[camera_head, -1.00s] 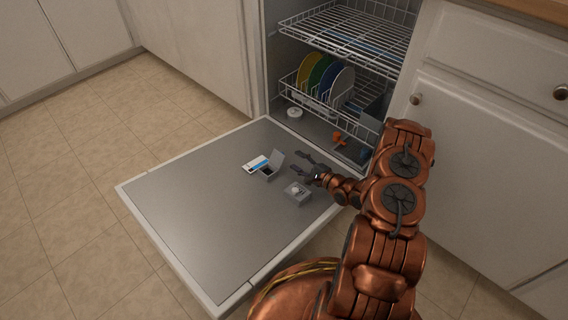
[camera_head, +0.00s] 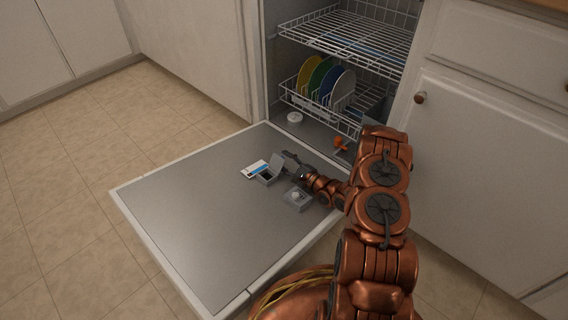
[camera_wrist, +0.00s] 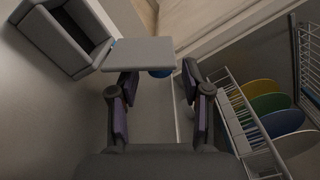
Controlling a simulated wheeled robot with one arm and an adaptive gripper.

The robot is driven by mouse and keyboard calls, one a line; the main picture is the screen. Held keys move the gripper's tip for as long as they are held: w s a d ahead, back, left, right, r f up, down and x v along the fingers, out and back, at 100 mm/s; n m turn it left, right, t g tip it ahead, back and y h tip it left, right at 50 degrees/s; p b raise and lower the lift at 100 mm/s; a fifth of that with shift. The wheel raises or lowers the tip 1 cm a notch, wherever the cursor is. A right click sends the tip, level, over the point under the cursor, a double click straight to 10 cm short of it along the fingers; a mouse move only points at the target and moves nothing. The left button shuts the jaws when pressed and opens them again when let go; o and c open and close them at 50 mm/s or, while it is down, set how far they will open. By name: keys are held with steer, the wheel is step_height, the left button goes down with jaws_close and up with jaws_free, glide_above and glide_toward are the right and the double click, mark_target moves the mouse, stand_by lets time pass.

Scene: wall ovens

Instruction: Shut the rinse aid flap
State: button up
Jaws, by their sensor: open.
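The open dishwasher door (camera_head: 215,225) lies flat and carries a small grey dispenser box (camera_head: 267,179) with its flap (camera_head: 277,163) standing open. In the wrist view the box (camera_wrist: 54,42) shows a dark hollow at the upper left, and the flap (camera_wrist: 138,53) extends right from its edge. My gripper (camera_head: 291,163) is open beside the flap, on its right side. In the wrist view the flap crosses just ahead of my spread fingertips (camera_wrist: 158,78); I cannot tell if they touch it. A second grey unit with a round knob (camera_head: 297,196) sits nearer, below my gripper.
A white and blue packet (camera_head: 254,169) lies beside the box. The lower rack (camera_head: 300,99) holds several coloured plates, with an upper rack (camera_head: 350,38) above. A white round piece (camera_head: 294,118) and an orange item (camera_head: 340,143) lie inside. The door's left part is clear.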

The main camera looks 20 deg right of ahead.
steer(key=shift+w+a, duration=0.1)
steer(key=shift+w, duration=0.15)
steer(key=shift+c, duration=0.2)
jaws_close()
